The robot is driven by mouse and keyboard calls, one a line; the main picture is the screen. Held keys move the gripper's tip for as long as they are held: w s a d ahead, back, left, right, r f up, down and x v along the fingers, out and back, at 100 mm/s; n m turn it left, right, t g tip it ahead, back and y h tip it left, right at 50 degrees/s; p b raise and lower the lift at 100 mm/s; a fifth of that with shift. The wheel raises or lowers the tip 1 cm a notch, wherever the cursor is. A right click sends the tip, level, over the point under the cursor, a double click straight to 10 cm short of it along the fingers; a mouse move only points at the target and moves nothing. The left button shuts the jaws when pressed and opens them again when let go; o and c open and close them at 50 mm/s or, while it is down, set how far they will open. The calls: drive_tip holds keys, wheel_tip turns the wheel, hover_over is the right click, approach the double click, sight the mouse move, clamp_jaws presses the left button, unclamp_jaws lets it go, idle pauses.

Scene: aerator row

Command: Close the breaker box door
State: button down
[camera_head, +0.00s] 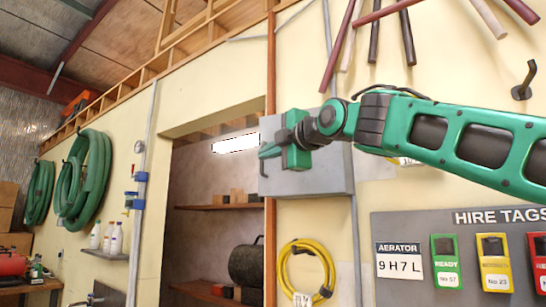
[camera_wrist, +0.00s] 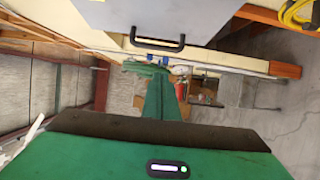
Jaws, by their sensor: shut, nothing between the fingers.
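The grey breaker box (camera_head: 335,172) is mounted on the cream wall, right of the shelf opening. Its grey door with a black bar handle (camera_wrist: 157,42) fills the top of the wrist view. My green gripper (camera_head: 266,160) is in front of the box, at the left part of its face in the head view. Its fingers (camera_wrist: 152,72) are shut and empty, below the handle in the wrist view and apart from it. My gripper and wrist hide much of the box face in the head view. I cannot tell how far the door stands open.
A yellow hose coil (camera_head: 308,270) hangs below the box. A hire tags board (camera_head: 395,225) is on the wall at lower right. A shelf opening (camera_head: 215,180) lies left of the box. Green hoses (camera_head: 85,180) hang farther left. Bars (camera_head: 340,50) and a hook are above right.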

drive_tip(key=w, duration=0.6)
drive_tip(key=shift+a, duration=0.15)
drive_tip(key=shift+w, duration=0.1)
drive_tip(key=shift+w, duration=0.1)
